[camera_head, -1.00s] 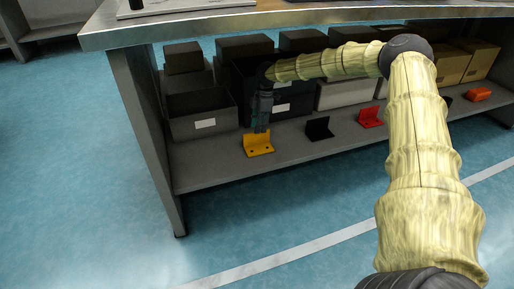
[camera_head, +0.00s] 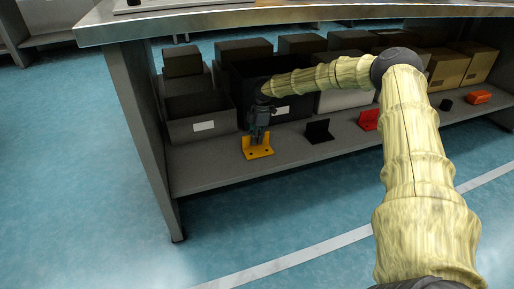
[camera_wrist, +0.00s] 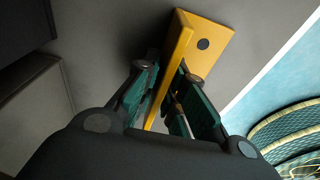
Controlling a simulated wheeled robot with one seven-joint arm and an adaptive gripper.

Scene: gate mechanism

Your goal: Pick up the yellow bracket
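The yellow bracket (camera_head: 260,153) is L-shaped and stands on the low shelf below the workbench, its flat base toward the front edge. My gripper (camera_head: 257,139) points down at it, with the fingertips at its upright plate. In the wrist view the bracket (camera_wrist: 206,38) shows its flat part with one dark hole. There, my gripper (camera_wrist: 168,72) has one finger on each side of the upright plate. The fingers look apart, with a narrow gap by the left one; contact on the right is unclear. The lower part of the plate is partly hidden by the right finger.
A black bracket (camera_head: 319,131) and a red bracket (camera_head: 368,120) stand to the right on the same shelf (camera_head: 210,173). An open grey bin (camera_head: 202,127) and dark boxes stand close behind. The bench top (camera_head: 200,21) overhangs the shelf.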

